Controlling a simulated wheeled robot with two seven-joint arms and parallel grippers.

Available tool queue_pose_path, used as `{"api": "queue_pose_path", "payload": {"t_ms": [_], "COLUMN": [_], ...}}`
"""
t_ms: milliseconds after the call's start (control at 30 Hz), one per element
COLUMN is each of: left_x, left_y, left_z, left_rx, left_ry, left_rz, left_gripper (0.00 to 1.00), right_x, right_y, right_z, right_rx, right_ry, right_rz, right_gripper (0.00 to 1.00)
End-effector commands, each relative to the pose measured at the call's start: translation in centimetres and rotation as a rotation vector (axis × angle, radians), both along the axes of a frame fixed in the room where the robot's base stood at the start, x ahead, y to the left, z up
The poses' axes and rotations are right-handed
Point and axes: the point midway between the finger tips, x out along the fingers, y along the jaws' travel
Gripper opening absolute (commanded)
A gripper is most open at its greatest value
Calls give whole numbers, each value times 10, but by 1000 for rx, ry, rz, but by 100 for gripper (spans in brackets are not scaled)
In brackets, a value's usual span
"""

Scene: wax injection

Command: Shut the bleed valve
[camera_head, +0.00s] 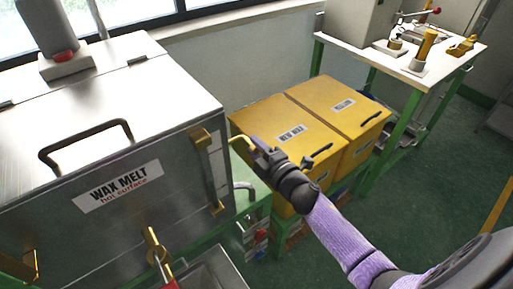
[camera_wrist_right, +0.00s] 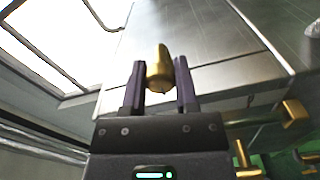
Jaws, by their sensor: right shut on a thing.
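My right gripper (camera_head: 257,147) reaches in from the lower right to the right side of the metal wax melt tank (camera_head: 60,130). It is shut on a brass piece (camera_head: 240,143), which also shows between the two dark fingers in the right wrist view (camera_wrist_right: 159,68). Its rounded end sticks out past the fingertips. I cannot tell for sure whether this is the bleed valve's handle, nor how it joins the tank. Another brass valve with a red handle (camera_head: 154,244) is on the tank's front. My left gripper is out of view.
Two yellow boxes (camera_head: 300,130) stand on a green stand behind my right gripper. A brass bracket (camera_head: 208,170) is on the tank's right corner. A metal tray (camera_head: 212,272) lies below the tank's front. A white-topped bench (camera_head: 400,62) with small brass items is at the back right.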

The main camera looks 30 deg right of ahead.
Motion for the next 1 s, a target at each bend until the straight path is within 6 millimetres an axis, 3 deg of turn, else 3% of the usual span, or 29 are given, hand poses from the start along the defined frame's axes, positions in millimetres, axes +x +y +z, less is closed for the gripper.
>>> {"api": "queue_pose_path", "payload": {"t_ms": [533, 567, 700, 1000], "left_x": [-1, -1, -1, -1], "left_y": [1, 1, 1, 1], "left_z": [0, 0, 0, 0], "left_rx": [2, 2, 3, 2], "left_ry": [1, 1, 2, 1], "left_rz": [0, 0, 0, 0], "left_gripper": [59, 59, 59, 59], "right_x": [0, 0, 0, -2], "right_y": [0, 0, 0, 0], "right_z": [-1, -1, -1, 0], "right_rx": [-19, -19, -19, -18], "right_ry": [-1, -1, -1, -1], "right_rz": [0, 0, 0, 0], "right_gripper": [0, 44, 73, 73]}}
